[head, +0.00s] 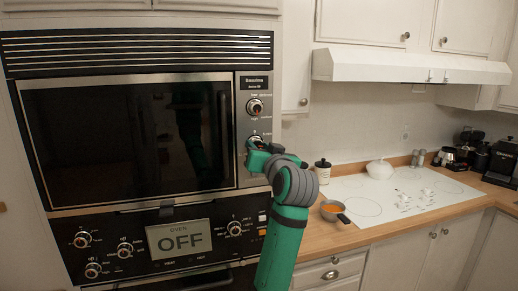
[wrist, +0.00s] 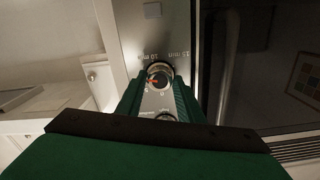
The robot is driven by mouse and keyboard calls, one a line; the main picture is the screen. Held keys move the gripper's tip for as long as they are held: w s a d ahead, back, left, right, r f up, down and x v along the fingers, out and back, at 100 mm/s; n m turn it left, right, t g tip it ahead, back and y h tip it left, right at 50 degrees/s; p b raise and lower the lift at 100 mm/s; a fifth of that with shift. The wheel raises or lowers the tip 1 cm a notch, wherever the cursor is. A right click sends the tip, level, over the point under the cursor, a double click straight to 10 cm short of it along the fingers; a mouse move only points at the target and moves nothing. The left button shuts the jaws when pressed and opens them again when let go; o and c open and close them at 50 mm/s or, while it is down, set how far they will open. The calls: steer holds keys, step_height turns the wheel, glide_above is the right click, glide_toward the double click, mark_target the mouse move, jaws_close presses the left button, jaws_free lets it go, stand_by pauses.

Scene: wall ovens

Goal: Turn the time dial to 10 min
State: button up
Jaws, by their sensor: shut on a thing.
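The time dial (wrist: 159,72) is a round knob with a light rim and an orange mark, on the metal control panel. In the wrist view the panel's lettering is upside down, with "10 min" and "15 min" printed above the dial in the picture. The orange mark shows on the left part of the dial's face; its exact setting is hard to read. My gripper (wrist: 158,82) is shut on the dial, one green finger on each side. In the head view my gripper (head: 257,147) is at the lower knob of the panel and hides most of it.
Another knob (head: 254,107) sits above on the same panel, beside the dark oven door (head: 130,140). A counter with a pan (head: 332,209) and a white cooktop (head: 400,194) is at right.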

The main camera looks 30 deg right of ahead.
steer(key=m, duration=0.5)
steer(key=shift+m, duration=0.3)
steer(key=m, duration=0.5)
steer(key=shift+m, duration=0.3)
steer(key=o, duration=1.1)
steer(key=v, duration=1)
steer(key=shift+s, duration=0.4)
steer(key=shift+f, duration=0.1)
